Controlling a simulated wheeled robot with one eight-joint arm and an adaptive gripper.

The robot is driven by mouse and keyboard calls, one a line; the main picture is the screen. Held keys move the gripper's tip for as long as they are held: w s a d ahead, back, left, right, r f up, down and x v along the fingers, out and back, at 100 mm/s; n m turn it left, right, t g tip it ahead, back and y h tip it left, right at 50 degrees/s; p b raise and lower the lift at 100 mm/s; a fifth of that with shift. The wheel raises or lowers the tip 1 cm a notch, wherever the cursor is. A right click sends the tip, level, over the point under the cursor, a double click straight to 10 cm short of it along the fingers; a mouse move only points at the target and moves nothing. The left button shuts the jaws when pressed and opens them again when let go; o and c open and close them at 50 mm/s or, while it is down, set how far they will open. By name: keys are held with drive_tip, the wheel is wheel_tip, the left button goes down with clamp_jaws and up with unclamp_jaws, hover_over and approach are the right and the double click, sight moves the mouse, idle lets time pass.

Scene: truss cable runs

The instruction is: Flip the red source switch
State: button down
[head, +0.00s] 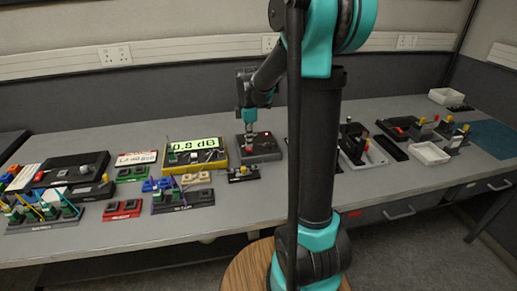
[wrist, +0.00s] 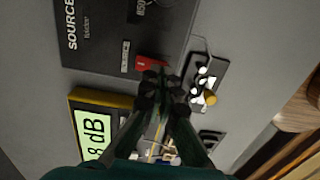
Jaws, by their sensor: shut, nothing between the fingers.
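The source box (wrist: 115,35) is a dark box marked SOURCE in the wrist view, and it also shows in the head view (head: 271,149). A red switch (wrist: 150,62) sits near its edge, beside a small light label. My gripper (wrist: 164,85) is shut and empty. In the wrist view its fingertips overlap the lower edge of the red switch; I cannot tell whether they touch it.
A yellow meter (head: 213,161) reading 0.8 dB stands left of the source box. A small black block with white and yellow fittings (wrist: 207,82) lies close to the switch. Coloured connector blocks fill the left of the table. Open trays (head: 430,153) stand on the right.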

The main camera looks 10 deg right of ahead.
drive_tip(key=shift+f, duration=0.85)
idle(0.5)
drive_tip(key=shift+r, duration=3.5)
